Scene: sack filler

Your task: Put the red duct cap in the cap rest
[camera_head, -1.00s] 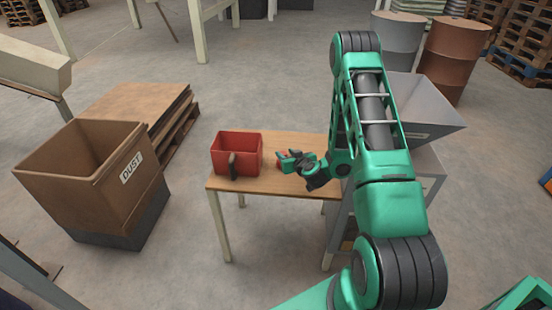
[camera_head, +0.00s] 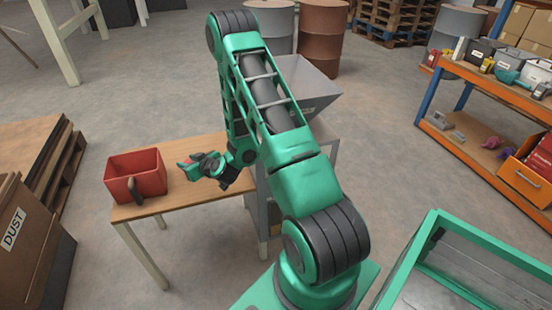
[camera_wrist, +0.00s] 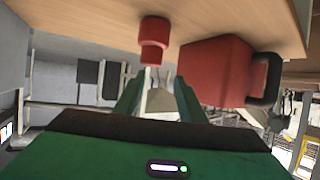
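The red duct cap (camera_wrist: 153,38) shows in the wrist view just beyond my fingertips, its wide part against the wooden table top and its narrower part toward me. The wrist picture is upside down. My gripper (camera_wrist: 158,82) has its fingers apart, with a pale gap between them. In the head view my gripper (camera_head: 194,162) is low over the table, with a bit of red at its tip that I take to be the cap. I cannot tell whether the fingers touch it. I cannot make out a cap rest in either view.
A red box with a dark handle (camera_head: 136,176) stands on the wooden table (camera_head: 160,206), left of my gripper. A grey hopper (camera_head: 306,85) is behind my arm. A brown DUST bin (camera_head: 30,245) is at left. An orange-and-blue shelf (camera_head: 480,158) with several items stands at right.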

